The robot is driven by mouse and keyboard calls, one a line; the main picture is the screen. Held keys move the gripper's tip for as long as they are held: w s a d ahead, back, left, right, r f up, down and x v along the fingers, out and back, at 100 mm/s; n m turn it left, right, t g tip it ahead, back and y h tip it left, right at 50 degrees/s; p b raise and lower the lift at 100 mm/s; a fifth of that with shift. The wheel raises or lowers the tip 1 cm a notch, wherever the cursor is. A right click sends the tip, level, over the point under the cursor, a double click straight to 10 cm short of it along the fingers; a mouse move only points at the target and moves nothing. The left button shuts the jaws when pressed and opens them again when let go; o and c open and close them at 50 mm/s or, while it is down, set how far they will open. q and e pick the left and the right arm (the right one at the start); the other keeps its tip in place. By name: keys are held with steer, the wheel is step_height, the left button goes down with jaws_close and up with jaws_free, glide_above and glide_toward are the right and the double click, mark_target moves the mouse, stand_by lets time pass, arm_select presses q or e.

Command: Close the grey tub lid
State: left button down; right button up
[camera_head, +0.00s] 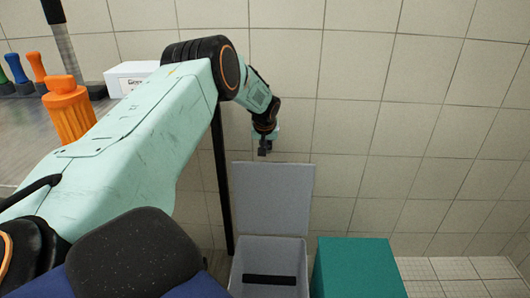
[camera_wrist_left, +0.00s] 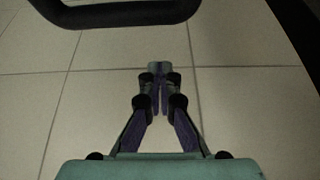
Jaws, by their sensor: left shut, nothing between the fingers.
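The grey tub (camera_head: 268,265) stands at the bottom middle of the head view, with a dark strip across its inside. Its grey lid (camera_head: 273,198) is open and stands upright at the back of the tub. My left gripper (camera_head: 264,150) is above the lid's upper edge, near its left part; I cannot tell whether it touches the lid. In the left wrist view my left gripper (camera_wrist_left: 160,88) has its fingers together with nothing between them, over a tiled surface. The lid does not show clearly in that view. My right gripper is not in view.
A teal box (camera_head: 357,268) stands right of the tub. A black post (camera_head: 222,180) rises left of the lid. A bench at the left holds an orange bottle (camera_head: 70,110), a white box (camera_head: 130,77) and small coloured handles. Tiled wall and floor are clear at the right.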

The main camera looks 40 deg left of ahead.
arm_select(q)
steer(key=s+d, duration=0.1)
steer(key=s, duration=0.1)
steer(key=s+d, duration=0.1)
steer(key=shift+s+d+f, duration=0.15)
steer(key=shift+d+f, duration=0.1)
steer(key=shift+d, duration=0.05)
steer(key=shift+f, duration=0.1)
stand_by(0.6)
